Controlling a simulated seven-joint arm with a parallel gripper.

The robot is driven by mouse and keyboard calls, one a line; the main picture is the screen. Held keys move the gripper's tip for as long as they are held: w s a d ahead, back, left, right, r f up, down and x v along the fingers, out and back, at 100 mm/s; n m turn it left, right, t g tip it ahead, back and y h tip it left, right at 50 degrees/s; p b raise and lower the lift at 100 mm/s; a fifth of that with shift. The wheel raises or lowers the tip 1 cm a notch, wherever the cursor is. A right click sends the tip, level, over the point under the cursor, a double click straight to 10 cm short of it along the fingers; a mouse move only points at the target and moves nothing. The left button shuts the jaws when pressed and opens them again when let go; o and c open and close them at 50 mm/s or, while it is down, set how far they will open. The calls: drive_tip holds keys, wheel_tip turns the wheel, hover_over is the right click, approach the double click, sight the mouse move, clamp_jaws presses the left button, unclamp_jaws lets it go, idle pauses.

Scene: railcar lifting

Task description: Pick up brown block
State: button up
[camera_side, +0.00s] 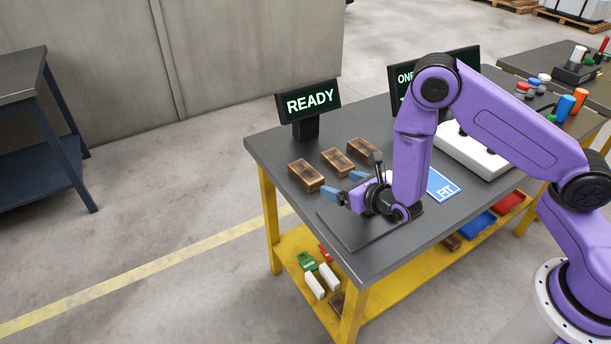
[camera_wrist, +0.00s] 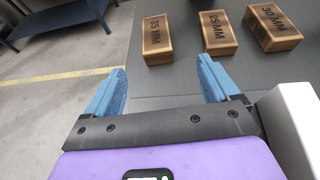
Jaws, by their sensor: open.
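Three brown blocks lie in a row on the dark table. In the side view the near one (camera_side: 306,175) is closest to my gripper, then the middle one (camera_side: 337,161) and the far one (camera_side: 358,147). In the wrist view the left block (camera_wrist: 157,38) has a partly legible MM label, the middle block (camera_wrist: 218,32) reads 25 MM and the right block (camera_wrist: 273,27) seems to read 30 MM. My gripper (camera_side: 343,186) is low over the table, with its blue fingers apart and nothing between them. In the wrist view the fingertips (camera_wrist: 162,66) stop short of the left and middle blocks.
A READY sign (camera_side: 308,102) stands behind the blocks, and a second sign (camera_side: 405,82) is partly behind my arm. A blue-and-white card (camera_side: 441,186) and a white tray (camera_side: 470,150) lie to the right. A white shape (camera_wrist: 292,130) fills the wrist view's lower right.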

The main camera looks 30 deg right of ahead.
sight(311, 176)
drive_tip(key=x, duration=1)
drive_tip(key=shift+a+x, duration=0.15)
drive_tip(key=shift+x, duration=1.15)
drive_tip(key=shift+a+x, duration=0.1)
drive_tip(key=shift+x, duration=1.2)
drive_tip(key=shift+s+f, duration=0.1)
drive_tip(key=shift+f, duration=0.05)
drive_tip(key=c, duration=1.1)
drive_tip(key=shift+c, duration=0.2)
